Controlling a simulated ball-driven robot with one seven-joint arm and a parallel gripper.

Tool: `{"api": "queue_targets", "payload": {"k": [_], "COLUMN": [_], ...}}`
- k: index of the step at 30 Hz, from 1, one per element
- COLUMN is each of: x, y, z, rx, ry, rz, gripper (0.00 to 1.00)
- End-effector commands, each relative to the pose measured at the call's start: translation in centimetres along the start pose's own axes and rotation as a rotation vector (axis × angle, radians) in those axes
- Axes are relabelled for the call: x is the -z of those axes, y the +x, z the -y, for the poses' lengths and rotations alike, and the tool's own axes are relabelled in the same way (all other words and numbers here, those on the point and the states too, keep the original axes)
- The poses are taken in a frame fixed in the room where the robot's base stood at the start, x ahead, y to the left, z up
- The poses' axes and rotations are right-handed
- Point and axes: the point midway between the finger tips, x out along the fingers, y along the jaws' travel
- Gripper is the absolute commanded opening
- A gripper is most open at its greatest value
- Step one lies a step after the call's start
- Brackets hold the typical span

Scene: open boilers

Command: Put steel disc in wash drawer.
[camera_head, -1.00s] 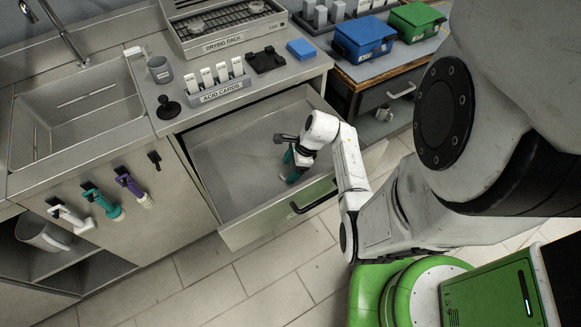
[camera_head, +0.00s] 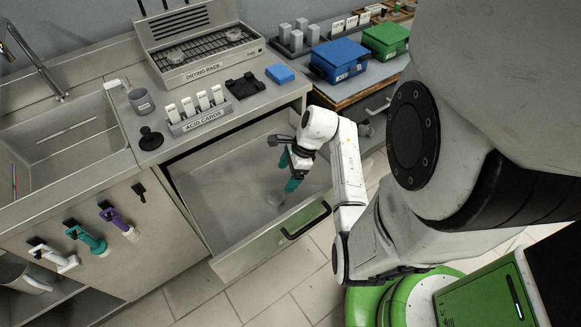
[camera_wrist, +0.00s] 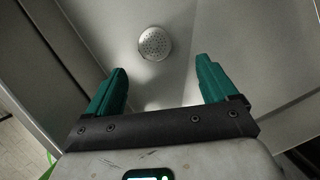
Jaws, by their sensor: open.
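The wash drawer (camera_head: 240,256) is pulled open below the counter. A round, perforated steel disc (camera_wrist: 154,43) lies on the drawer floor in the wrist view. It shows small and faint in the head view (camera_head: 275,198). My gripper (camera_head: 284,171) is over the drawer, above the disc, with its teal fingers apart. In the wrist view my gripper (camera_wrist: 161,72) is open and empty. The disc lies beyond the fingertips, apart from them, with nothing between the fingers.
The drying rack (camera_head: 205,62) stands on the counter with round items on it. The acid cards holder (camera_head: 197,119), a grey cup (camera_head: 141,101) and a blue block (camera_head: 280,74) are nearby. Blue (camera_head: 340,60) and green (camera_head: 386,40) bins stand right. The drawer handle (camera_head: 306,221) sticks out in front.

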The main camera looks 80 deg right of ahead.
Motion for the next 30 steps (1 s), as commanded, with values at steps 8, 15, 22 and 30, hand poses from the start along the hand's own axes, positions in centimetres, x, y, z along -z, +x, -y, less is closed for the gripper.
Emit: {"api": "queue_targets", "payload": {"k": [8, 15, 22, 30], "x": [0.0, 0.0, 0.0, 0.0], "y": [-2.4, -2.5, -2.5, -2.5], "z": [0.1, 0.1, 0.1, 0.1], "rx": [0.002, 0.001, 0.002, 0.002], "ry": [-0.001, 0.0, 0.0, 0.0], "rz": [0.001, 0.001, 0.001, 0.001], "gripper": [0.86, 0.86, 0.86, 0.86]}}
